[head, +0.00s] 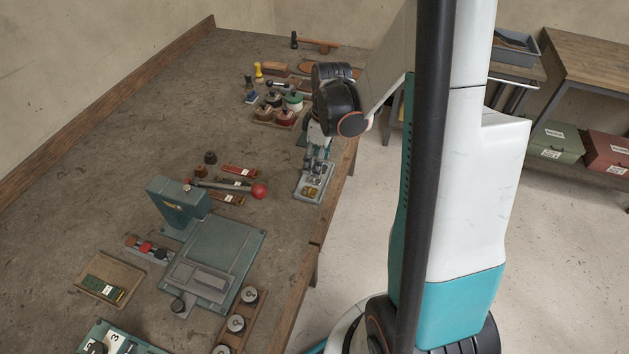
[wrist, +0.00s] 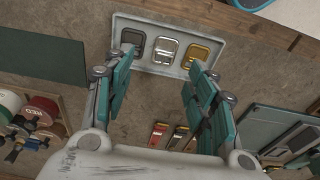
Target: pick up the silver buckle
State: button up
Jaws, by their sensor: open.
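The silver buckle (wrist: 165,50) lies flat in a pale grey tray (wrist: 222,50) in the wrist view. It is the middle one of three, between a dark buckle (wrist: 132,38) and a gold buckle (wrist: 197,55). My gripper (wrist: 158,70) is open and empty. Its two teal fingers stand apart, and the silver buckle shows in the gap ahead of them. In the head view my gripper (head: 317,158) points down over the tray (head: 301,194) at the bench's right edge. There the fingers partly hide the tray, and the silver buckle is hard to make out.
A green press (head: 178,207) and a rod with a red ball (head: 259,191) stand left of the tray. Bare bench (head: 120,150) lies farther left.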

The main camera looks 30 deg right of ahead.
aim_at(316, 180)
jog(key=f+b, duration=0.1)
jog(key=f, duration=0.1)
jog(key=f+b, duration=0.1)
jog(key=f, duration=0.2)
jog(key=shift+s+a+f, duration=0.15)
jog(key=shift+a, duration=0.05)
jog(key=shift+s, duration=0.1)
jog(key=c, duration=0.9)
